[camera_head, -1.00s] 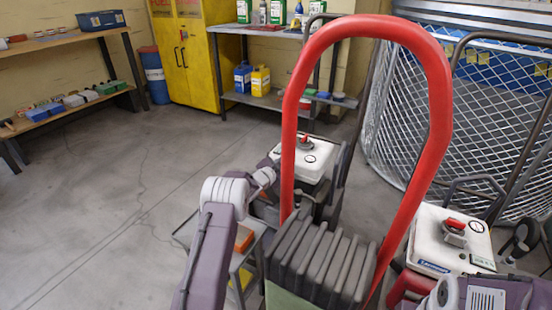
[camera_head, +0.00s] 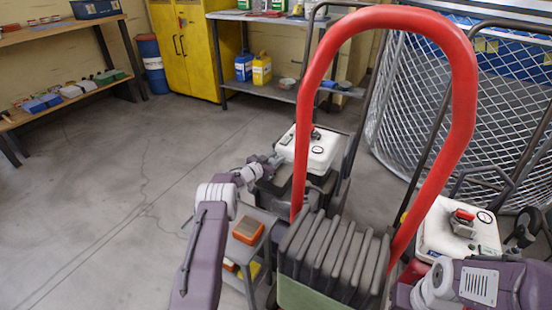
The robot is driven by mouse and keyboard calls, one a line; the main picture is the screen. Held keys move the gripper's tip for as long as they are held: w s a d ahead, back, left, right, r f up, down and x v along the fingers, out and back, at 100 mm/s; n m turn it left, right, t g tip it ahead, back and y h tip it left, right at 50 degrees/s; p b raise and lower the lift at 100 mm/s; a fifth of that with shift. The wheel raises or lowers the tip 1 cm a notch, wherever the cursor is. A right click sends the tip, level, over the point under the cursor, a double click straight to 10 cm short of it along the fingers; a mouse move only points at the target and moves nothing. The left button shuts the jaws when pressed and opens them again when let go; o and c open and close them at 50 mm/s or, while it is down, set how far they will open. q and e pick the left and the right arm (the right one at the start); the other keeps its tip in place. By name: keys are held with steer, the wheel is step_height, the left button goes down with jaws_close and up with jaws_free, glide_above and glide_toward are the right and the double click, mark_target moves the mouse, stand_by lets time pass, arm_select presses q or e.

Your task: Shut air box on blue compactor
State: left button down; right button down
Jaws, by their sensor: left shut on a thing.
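My left gripper (camera_head: 270,165) reaches in from the left to the near left side of a machine with a white tank (camera_head: 322,152), beyond the red handle. Its small fingers are at a dark housing (camera_head: 273,186) below the tank, seemingly the air box, and are shut on a dark part there. The exact grip and any lid gap are too small to tell. No blue body colour shows clearly on this machine. The right arm is at the lower right; its gripper is not visible.
A red hoop handle (camera_head: 468,90) and grey ribbed engine (camera_head: 335,255) stand close in front. Another white-tanked machine (camera_head: 440,235) is at right. A low grey stand (camera_head: 262,262) holds an orange-sided block (camera_head: 248,231). A mesh cage (camera_head: 430,110) stands behind. The floor at left is clear.

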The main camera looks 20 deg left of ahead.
arm_select(q)
steer(key=shift+a+f+n, duration=0.1)
steer(key=shift+a+n, duration=0.1)
steer(key=shift+n, duration=0.1)
steer(key=c, duration=1.4)
jaws_free()
steer(key=shift+r, duration=0.4)
steer(key=r+p, duration=0.2)
steer(key=r, duration=0.1)
steer(key=r+p, duration=0.1)
steer(key=shift+d+r, duration=0.2)
steer(key=shift+d, duration=0.2)
steer(key=d+r+p, duration=0.1)
steer(key=d+r, duration=0.1)
steer(key=d, duration=0.1)
steer(key=s+d+r+p, duration=0.1)
steer(key=d+r+p, duration=0.1)
steer(key=d, duration=0.2)
steer(key=d+r+p, duration=0.1)
steer(key=d, duration=0.2)
steer(key=shift+s+d+r+p, duration=0.35)
steer(key=shift+s+r+p, duration=0.05)
steer(key=shift+f, duration=0.1)
